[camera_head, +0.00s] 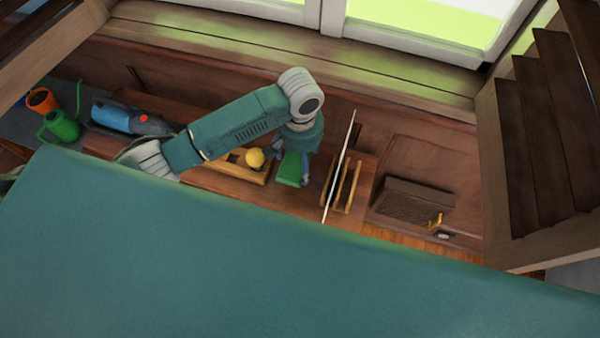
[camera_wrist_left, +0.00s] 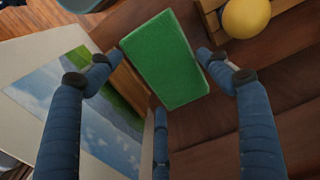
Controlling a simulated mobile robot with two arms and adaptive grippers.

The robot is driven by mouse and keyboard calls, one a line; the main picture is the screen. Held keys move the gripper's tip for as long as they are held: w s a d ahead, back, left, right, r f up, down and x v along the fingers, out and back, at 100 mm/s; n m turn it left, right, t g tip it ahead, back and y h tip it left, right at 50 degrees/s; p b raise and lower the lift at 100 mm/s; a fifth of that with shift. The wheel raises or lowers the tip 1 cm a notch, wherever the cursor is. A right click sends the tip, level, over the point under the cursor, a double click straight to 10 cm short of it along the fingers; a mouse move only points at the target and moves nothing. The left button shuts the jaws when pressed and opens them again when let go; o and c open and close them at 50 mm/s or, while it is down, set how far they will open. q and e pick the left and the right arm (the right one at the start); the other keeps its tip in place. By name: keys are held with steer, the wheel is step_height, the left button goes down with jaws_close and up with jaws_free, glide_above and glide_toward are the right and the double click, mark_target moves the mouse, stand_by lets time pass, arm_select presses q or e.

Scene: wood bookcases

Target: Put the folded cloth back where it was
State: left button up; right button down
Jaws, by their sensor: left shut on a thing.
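The folded cloth is a flat green block (camera_head: 289,168) over the wooden shelf below the window, between a yellow ball and a slatted rack. It also shows in the left wrist view as a green rectangle (camera_wrist_left: 165,60). My left gripper (camera_head: 291,181) points down over it, with one finger on each side, and is shut on it. In the left wrist view the fingertips (camera_wrist_left: 158,64) are at opposite edges of the cloth. I cannot tell whether the cloth touches the shelf. My right gripper is not in view.
A thin picture panel (camera_head: 339,165) stands upright in a wooden rack (camera_head: 354,187), close to the right of the cloth. The yellow ball (camera_head: 254,158) sits in a wooden tray (camera_head: 232,172) to the left. A dark textured box (camera_head: 412,203) lies farther right.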

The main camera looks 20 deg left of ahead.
mark_target(300, 161)
arm_select(q)
step_height(300, 161, down, 4)
steer(key=shift+w+f, duration=0.15)
steer(key=shift+f, duration=1.35)
step_height(300, 161, down, 2)
steer(key=shift+f, duration=0.75)
steer(key=o, duration=1)
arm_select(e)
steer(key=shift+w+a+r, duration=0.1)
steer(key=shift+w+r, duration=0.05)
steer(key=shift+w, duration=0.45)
arm_select(q)
step_height(300, 161, up, 12)
steer(key=shift+r, duration=0.1)
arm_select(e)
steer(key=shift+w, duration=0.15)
